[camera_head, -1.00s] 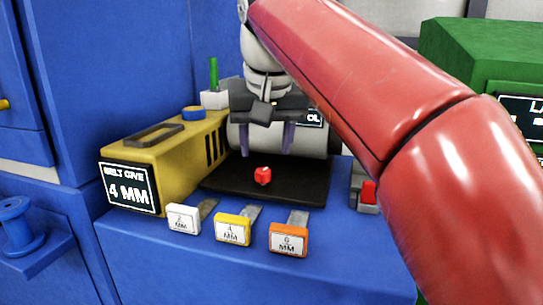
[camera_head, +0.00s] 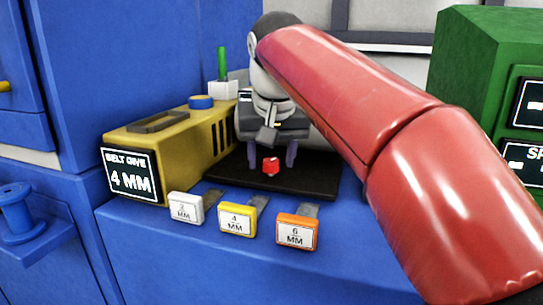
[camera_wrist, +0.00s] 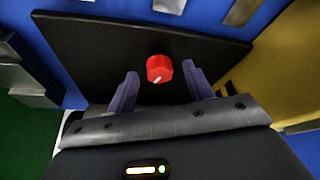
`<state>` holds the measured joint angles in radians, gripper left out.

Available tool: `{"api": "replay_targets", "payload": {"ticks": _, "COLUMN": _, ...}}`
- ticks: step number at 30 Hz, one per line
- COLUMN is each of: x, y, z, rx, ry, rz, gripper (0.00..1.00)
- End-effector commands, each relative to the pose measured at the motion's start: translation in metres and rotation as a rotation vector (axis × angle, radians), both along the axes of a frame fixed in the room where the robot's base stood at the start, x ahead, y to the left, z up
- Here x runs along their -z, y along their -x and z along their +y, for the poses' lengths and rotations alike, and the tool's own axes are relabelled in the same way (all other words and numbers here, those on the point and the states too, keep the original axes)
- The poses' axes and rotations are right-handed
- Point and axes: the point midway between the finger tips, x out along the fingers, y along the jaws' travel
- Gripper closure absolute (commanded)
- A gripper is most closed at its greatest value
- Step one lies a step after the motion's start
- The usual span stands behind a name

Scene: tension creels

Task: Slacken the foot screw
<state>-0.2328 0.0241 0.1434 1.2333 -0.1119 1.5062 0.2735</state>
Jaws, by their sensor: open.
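The red foot screw (camera_head: 271,165) is a small knob on a black base plate (camera_head: 325,186). In the wrist view the red knob (camera_wrist: 159,69) carries a white mark on its lower side. My gripper (camera_head: 275,152) is above and behind the knob, with its purple fingers pointing down. The wrist view shows the fingers (camera_wrist: 159,82) spread apart, one on each side of the knob with gaps between. The gripper is open and empty. The motor body behind is largely hidden by my gripper and red arm.
A yellow box (camera_head: 165,150) reading "BELT GIVE 4 MM" stands left of the plate. White 2 MM (camera_head: 186,207), yellow 4 MM (camera_head: 237,219) and orange 6 MM (camera_head: 296,231) tagged gauges lie along the front of the blue bench (camera_head: 220,270). A green cabinet (camera_head: 480,60) stands at right.

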Motion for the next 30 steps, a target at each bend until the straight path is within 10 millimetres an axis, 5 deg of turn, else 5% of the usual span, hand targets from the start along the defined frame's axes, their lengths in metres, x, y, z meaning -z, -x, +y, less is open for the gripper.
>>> {"api": "replay_targets", "payload": {"ticks": 12, "x": -0.0003, "y": 0.0002, "z": 0.0000, "rx": 0.000, "ry": 0.000, "rz": 0.000, "gripper": 0.93}}
{"api": "replay_targets", "payload": {"ticks": 30, "x": -0.0031, "y": 0.0000, "z": -0.0022, "rx": -0.232, "ry": 0.001, "rz": 0.002, "gripper": 0.93}}
